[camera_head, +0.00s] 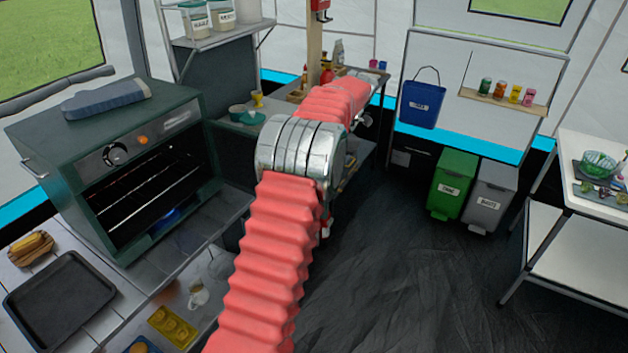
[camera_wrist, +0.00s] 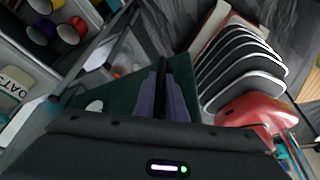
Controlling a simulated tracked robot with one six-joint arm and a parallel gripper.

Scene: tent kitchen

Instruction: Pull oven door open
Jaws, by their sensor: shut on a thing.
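The dark green oven (camera_head: 60,160) stands on the left in the head view, with knobs above its opening. My red arm reaches past the oven toward the back counter. My gripper (camera_wrist: 167,95) shows in the wrist view, its greyish-purple fingers close together around a thin dark upright thing (camera_wrist: 163,68). What that thing is, I cannot tell. In the head view the gripper is mostly hidden behind my arm, away from the oven front.
A plate rack (camera_wrist: 240,70) and a red object (camera_wrist: 250,115) are close right of my gripper. A blue-grey mitt (camera_head: 105,97) lies on the oven; a black tray (camera_head: 60,300) is in front. Green and grey bins (camera_head: 453,185) stand behind clear dark floor.

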